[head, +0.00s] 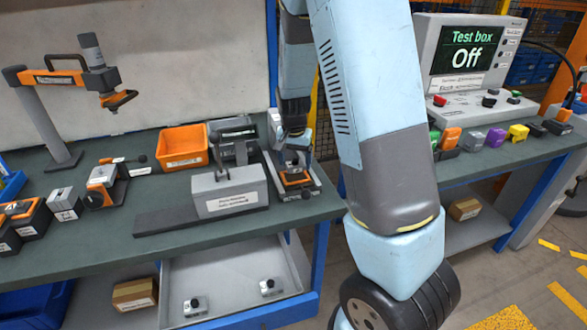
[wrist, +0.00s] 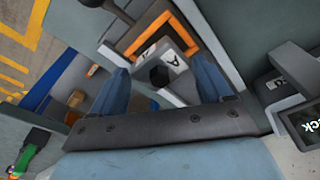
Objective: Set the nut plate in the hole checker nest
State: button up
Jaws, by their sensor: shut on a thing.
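My gripper (head: 294,152) is shut on the nut plate, a small grey block with a white label marked A and a dark knob, seen between the fingers in the wrist view (wrist: 174,61). In the head view the plate is mostly hidden by the gripper. The hole checker nest (head: 296,179), with an orange square rim, is at the bench's right end, directly below my gripper. Its orange rim (wrist: 133,47) also shows just beyond the plate in the wrist view. I cannot tell whether the plate touches the nest.
A grey labelled block fixture (head: 230,192) and an orange bin (head: 182,147) stand left of the nest. A dark lever device (head: 235,148) is behind. The test box (head: 465,60), reading Off, is on the right bench. A lower shelf (head: 230,290) holds small grey parts.

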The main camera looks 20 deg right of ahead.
aim_at(295, 167)
jog(key=shift+w+f, duration=0.2)
jog(key=shift+f, duration=0.1)
jog(key=shift+w+f, duration=0.1)
jog(key=shift+f, duration=1.5)
jog(key=o, duration=1.2)
